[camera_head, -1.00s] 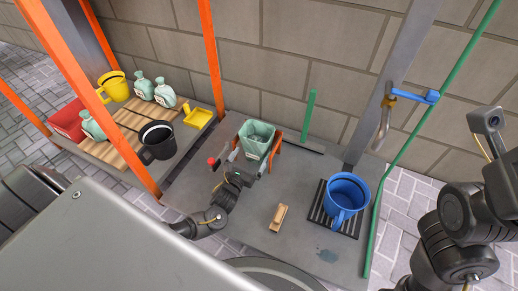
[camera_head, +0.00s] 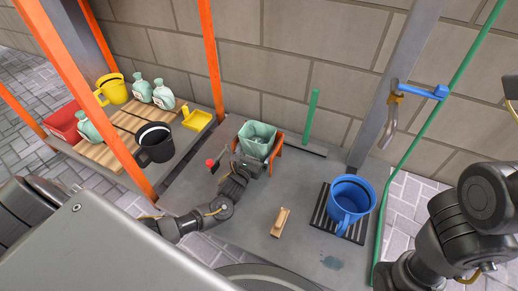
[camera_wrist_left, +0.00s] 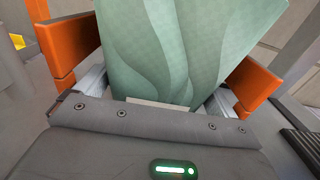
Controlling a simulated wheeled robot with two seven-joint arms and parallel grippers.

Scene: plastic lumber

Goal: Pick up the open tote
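My left gripper (camera_head: 250,160) is at the tote's near side. In the left wrist view its two silver fingers (camera_wrist_left: 157,88) are spread wide, one on each side of the tote. Whether they touch it is unclear, and the fingertips are partly hidden. My right arm is at the right edge of the head view, its gripper out of frame.
An orange post (camera_head: 212,60) rises behind.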

